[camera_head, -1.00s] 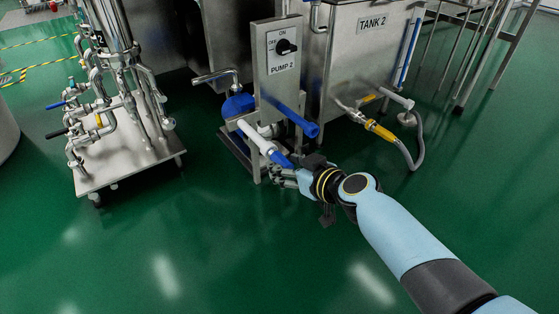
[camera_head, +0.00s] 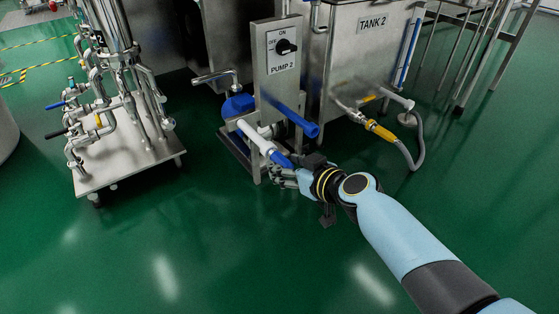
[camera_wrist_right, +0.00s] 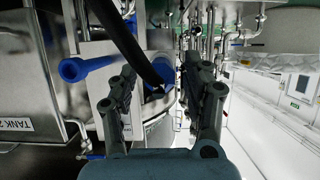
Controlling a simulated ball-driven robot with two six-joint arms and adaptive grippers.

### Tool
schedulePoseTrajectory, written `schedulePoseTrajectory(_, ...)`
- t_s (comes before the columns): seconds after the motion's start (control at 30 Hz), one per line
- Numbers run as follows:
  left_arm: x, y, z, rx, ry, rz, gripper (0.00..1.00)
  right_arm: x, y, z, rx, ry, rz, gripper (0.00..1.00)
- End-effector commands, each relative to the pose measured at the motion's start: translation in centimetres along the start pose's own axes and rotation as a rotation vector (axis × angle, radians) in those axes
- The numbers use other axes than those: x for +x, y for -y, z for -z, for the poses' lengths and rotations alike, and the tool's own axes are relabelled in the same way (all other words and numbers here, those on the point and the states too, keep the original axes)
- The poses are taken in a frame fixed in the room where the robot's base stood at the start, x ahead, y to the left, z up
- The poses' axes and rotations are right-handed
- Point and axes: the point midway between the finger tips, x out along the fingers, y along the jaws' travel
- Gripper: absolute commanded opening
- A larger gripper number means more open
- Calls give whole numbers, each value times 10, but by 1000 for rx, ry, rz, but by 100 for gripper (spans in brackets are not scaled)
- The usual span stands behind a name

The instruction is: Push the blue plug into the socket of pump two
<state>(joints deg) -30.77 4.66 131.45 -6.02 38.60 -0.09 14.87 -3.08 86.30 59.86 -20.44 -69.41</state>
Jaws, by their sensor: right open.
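The blue plug (camera_head: 282,160) sits at the near end of a white pipe (camera_head: 256,138) that slants down from pump two; I cannot tell how deep it sits. Pump two's sign panel (camera_head: 282,62) stands just above. My right gripper (camera_head: 285,177) is open, close beside the plug at its lower right. In the right wrist view my right gripper (camera_wrist_right: 160,78) has its two dark fingers apart, with the blue plug (camera_wrist_right: 156,89) partly seen beyond and between them. A thick black cable or hose (camera_wrist_right: 135,45) crosses in front and hides part of it. My left gripper is not in view.
A blue pipe with a flared end (camera_head: 297,120) juts out above the plug, near my wrist. Tank two (camera_head: 362,60) and a grey hose with a yellow fitting (camera_head: 380,131) stand to the right. A steel pipe cart (camera_head: 130,165) stands left. The green floor in front is clear.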

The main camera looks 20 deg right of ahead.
Motion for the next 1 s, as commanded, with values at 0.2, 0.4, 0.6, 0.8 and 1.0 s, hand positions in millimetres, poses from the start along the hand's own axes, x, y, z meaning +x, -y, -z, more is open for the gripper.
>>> schedulePoseTrajectory(0.2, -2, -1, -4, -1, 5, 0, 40, 0, 0, -1, 1, 1, 0, 50)
schedulePoseTrajectory(0.4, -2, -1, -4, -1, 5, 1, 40, 0, 0, 0, 1, 0, 0, 50)
schedulePoseTrajectory(0.6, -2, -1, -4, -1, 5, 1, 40, 0, 0, 0, 0, 0, 0, 30)
schedulePoseTrajectory(0.8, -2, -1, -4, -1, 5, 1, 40, 0, 0, 0, 0, 0, 0, 4)
schedulePoseTrajectory(1.0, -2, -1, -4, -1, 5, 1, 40, 0, 0, 0, 0, 0, 0, 0)
